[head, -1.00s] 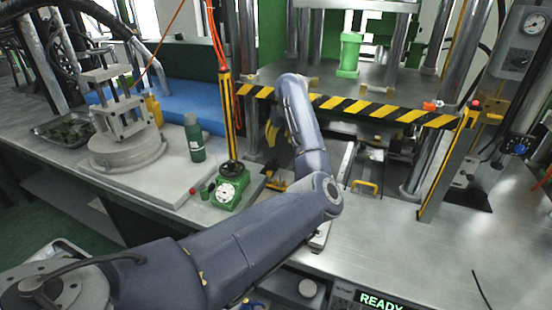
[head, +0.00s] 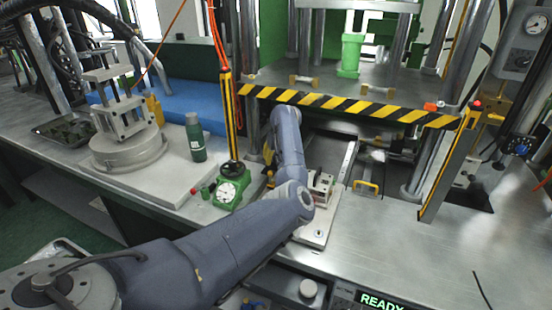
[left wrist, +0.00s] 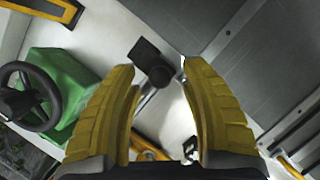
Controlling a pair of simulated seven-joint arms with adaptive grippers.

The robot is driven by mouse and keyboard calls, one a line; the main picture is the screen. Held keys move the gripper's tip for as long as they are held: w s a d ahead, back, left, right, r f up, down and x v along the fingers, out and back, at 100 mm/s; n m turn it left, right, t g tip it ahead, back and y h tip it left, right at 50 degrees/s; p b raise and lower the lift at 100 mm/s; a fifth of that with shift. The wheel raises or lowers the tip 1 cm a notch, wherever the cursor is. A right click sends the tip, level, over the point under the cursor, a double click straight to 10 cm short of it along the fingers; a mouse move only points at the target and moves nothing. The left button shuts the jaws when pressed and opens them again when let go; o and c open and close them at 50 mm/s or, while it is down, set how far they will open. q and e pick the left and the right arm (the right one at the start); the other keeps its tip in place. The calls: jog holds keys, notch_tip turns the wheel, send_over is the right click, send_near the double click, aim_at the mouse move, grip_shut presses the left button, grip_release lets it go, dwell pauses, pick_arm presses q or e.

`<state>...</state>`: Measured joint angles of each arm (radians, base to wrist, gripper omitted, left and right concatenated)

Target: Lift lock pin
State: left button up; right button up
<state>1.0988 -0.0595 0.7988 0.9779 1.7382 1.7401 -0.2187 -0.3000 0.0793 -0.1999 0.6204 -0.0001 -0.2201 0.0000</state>
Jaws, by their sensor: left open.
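In the left wrist view a dark knob on a thin metal rod, which looks like the lock pin (left wrist: 150,62), lies between and just beyond my fingertips. My left gripper (left wrist: 158,72) is open, with its two yellow fingers on either side of the knob and a gap to each. I cannot tell how deep the knob is relative to the tips. In the head view my own forearm hides most of the left gripper; only a bit of yellow finger (head: 268,174) shows, and the pin is hidden. My right gripper is not in view.
A green gauge with a black handwheel (head: 231,187) stands left of my forearm; its wheel shows in the left wrist view (left wrist: 22,95). A striped barrier (head: 350,106) spans the press above. A pale block fixture (head: 318,228) lies right of my arm. The bench at right is mostly clear.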

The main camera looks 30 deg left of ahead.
pick_arm(q)
jog(key=shift+c, duration=0.4)
grip_shut()
dwell(0.4)
